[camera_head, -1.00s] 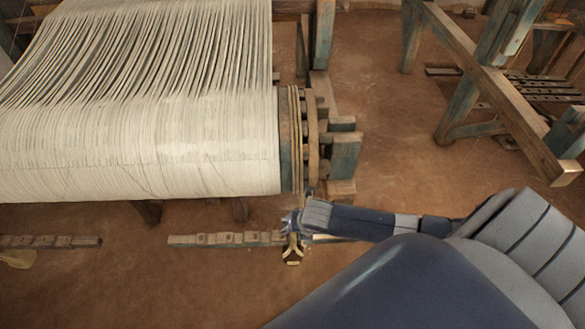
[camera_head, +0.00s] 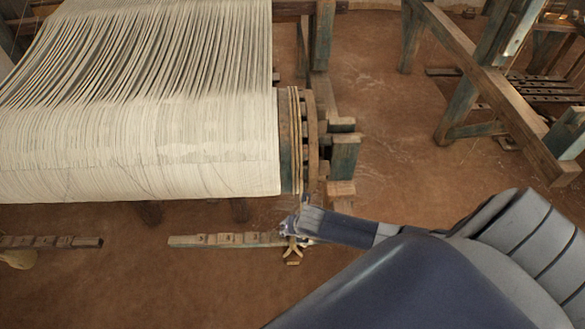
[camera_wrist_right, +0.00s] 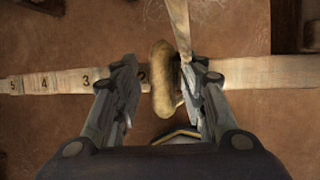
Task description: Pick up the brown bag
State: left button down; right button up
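A tan-brown, elongated, lumpy thing (camera_wrist_right: 162,82), which looks like the brown bag, shows in the right wrist view between the fingers of my right gripper (camera_wrist_right: 160,82). I cannot tell whether this is the bag. My left gripper is not in view.
The numbered wooden bar (camera_head: 212,240) lies beneath my right gripper. The loom's cloth roll (camera_head: 140,150) and wooden end frame (camera_head: 344,158) stand just behind. A tan rounded thing (camera_head: 18,259) lies at the left edge. The floor in front is clear.

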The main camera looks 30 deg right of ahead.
grip_shut()
jog(key=shift+w+r, duration=0.1)
jog(key=shift+r, duration=0.15)
jog(key=shift+w+r, duration=0.1)
jog(key=shift+r, duration=1.4)
jog(key=s+a+b, duration=0.2)
jog(key=s, duration=1.6)
jog(key=shift+b, duration=0.3)
jog(key=shift+a, duration=0.1)
